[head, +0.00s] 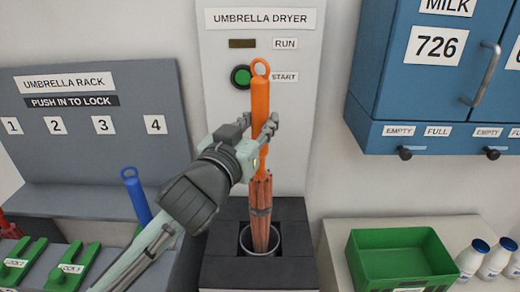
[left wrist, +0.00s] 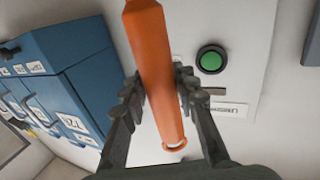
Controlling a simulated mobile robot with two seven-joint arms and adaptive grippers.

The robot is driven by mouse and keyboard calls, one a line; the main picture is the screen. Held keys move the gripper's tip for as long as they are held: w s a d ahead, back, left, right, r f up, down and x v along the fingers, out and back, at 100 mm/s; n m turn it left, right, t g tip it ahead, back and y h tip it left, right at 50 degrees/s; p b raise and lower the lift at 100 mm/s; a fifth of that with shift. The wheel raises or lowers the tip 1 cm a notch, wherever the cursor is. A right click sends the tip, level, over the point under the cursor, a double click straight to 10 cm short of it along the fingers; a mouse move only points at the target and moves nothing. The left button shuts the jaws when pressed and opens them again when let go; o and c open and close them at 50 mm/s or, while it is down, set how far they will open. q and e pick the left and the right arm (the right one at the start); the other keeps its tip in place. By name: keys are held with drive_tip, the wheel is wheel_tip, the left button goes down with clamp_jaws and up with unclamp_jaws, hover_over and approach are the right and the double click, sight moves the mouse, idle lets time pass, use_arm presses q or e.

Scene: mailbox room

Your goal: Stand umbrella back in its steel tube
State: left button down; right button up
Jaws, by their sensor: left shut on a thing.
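The umbrella (head: 260,98) has an orange handle with a ring on top and a folded, strapped reddish-orange canopy. It stands nearly upright in front of the umbrella dryer. My left gripper (head: 266,130) is shut on its handle; in the left wrist view the umbrella (left wrist: 156,70) lies between both fingers of the gripper (left wrist: 158,90). The round steel tube (head: 258,255) sits in the dryer's black base. The umbrella's lower end reaches into the tube's mouth in the head view; its tip is hidden, so its depth cannot be told. My right gripper is not in view.
The dryer panel (head: 300,130) has a green button (head: 241,77), also in the left wrist view (left wrist: 211,59). A blue umbrella (head: 136,195) stands at the rack (head: 100,150) on the left. A green crate (head: 400,262), several bottles and a blue cabinet (head: 395,80) are right.

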sight(257, 83)
use_arm(q)
wheel_tip(257, 83, up, 4)
drive_tip(key=shift+r+p, duration=0.25)
drive_tip(key=shift+p, duration=0.05)
wheel_tip(257, 83, up, 4)
drive_tip(key=p, duration=0.3)
drive_tip(key=shift+f, duration=0.2)
drive_tip(key=shift+s+a+r, duration=0.1)
drive_tip(key=shift+r, duration=3.8)
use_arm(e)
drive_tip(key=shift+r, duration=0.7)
